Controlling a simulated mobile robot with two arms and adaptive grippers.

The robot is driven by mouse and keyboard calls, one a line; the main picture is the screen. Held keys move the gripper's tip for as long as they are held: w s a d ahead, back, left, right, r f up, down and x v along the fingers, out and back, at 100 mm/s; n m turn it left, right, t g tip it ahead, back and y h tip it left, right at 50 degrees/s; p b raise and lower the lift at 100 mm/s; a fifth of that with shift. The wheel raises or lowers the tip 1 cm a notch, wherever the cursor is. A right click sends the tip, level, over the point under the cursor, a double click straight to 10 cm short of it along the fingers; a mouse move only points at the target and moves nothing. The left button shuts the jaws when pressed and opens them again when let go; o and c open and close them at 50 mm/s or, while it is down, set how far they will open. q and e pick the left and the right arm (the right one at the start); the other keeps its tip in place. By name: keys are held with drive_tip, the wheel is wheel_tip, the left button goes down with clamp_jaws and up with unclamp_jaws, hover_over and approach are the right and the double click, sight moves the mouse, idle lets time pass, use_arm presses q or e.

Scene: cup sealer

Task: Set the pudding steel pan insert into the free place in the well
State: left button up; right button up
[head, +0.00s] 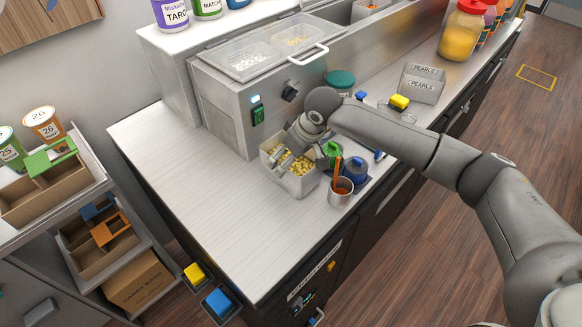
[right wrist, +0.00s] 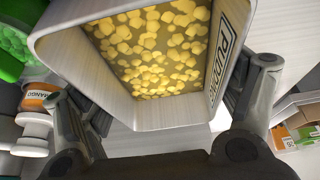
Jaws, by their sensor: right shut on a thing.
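The pudding steel pan insert (head: 300,183) is a square steel pan of yellow cubes near the middle of the head view. My right gripper (head: 290,158) is shut on it. In the right wrist view the pan (right wrist: 165,112) sits between the two fingers, its side label partly readable as "PUDD". The pan is at the front of the steel well unit (head: 225,100), low over the counter; whether it touches the counter is unclear. The well's near part has clear lids (head: 247,62) over white and yellow contents. Its far part is cut off at the top edge. My left gripper is out of view.
A steel cup (head: 341,192) with an orange handle and a blue-lidded container (head: 355,170) stand right of the pan. A green container (head: 332,150) is close behind. A PEARLS holder (head: 423,84) stands farther back. The counter's left part (head: 190,180) is clear.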

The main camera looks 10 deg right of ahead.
drive_tip(key=c, duration=0.7)
drive_tip(key=shift+w, duration=0.1)
drive_tip(key=shift+c, duration=0.5)
drive_tip(key=shift+r, duration=0.1)
